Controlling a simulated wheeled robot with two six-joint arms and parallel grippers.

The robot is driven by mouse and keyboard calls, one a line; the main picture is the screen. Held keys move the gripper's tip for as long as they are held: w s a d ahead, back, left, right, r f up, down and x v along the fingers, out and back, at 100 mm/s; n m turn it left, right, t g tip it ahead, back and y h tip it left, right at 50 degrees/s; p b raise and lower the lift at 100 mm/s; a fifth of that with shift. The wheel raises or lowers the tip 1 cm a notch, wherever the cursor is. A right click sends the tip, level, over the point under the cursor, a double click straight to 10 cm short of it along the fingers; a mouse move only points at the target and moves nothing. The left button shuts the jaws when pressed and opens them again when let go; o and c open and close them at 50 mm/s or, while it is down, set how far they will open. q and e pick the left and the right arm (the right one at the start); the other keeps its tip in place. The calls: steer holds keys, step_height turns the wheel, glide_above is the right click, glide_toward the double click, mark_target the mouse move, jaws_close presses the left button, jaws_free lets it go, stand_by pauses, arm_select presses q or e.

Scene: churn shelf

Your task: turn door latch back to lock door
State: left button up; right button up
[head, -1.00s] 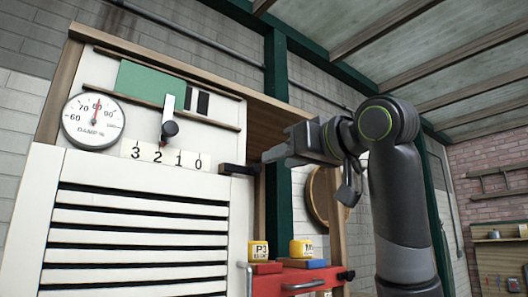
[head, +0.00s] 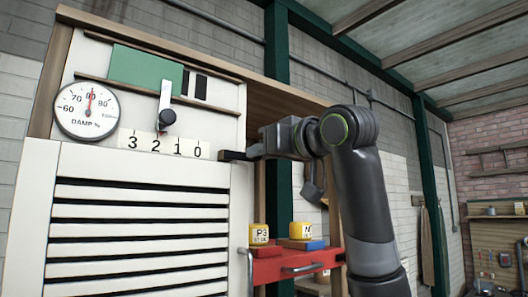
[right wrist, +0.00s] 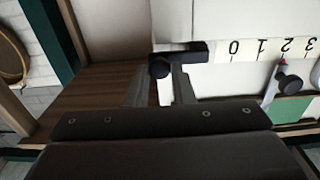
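The door latch (head: 235,156) is a short dark bar at the upper right edge of the white slatted door (head: 140,165). It lies level, pointing left over the door's edge. In the right wrist view the latch (right wrist: 184,52) shows a round black knob at its left end. My right gripper (head: 252,151) is at the latch's right end. In the right wrist view its fingers (right wrist: 161,80) stand apart, with the knob between or just beyond their tips; contact is not clear. My left gripper is out of view.
Above the door are a round damp dial (head: 87,110), a number strip (head: 180,147) and a lever with a black knob (head: 167,117). Below my right arm, a red drawer unit (head: 275,268) carries yellow blocks (head: 259,233). A green post (head: 277,60) stands behind.

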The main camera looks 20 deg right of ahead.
jaws_close()
steer(key=shift+f+m+b, duration=0.45)
steer(key=shift+m+b, duration=0.25)
steer(key=shift+b, duration=0.25)
steer(key=f+m+b, duration=0.1)
steer(key=m+b, duration=0.1)
steer(key=f+m+b, duration=0.1)
steer(key=m+b, duration=0.2)
steer(key=a+f+m+b, duration=0.1)
steer(key=m+b, duration=0.1)
steer(key=b, duration=0.1)
steer(key=shift+s+a+f+m, duration=0.1)
steer(key=shift+s+m, duration=0.15)
steer(key=shift+m, duration=0.05)
steer(key=m+b, duration=0.1)
steer(key=a+m+b, duration=0.1)
steer(key=m, duration=0.1)
steer(key=f+m+b, duration=0.1)
steer(key=b, duration=0.1)
steer(key=shift+s+a+m, duration=0.2)
steer(key=shift+s+m, duration=0.05)
steer(key=shift+m, duration=0.05)
steer(key=shift+s+a+f+m+b, duration=0.1)
steer(key=shift+a+m+b, duration=0.35)
steer(key=shift+m+b, duration=0.55)
steer(key=shift+s+a+m+b, duration=0.15)
steer(key=shift+a+m+b, duration=0.2)
steer(key=shift+m, duration=0.85)
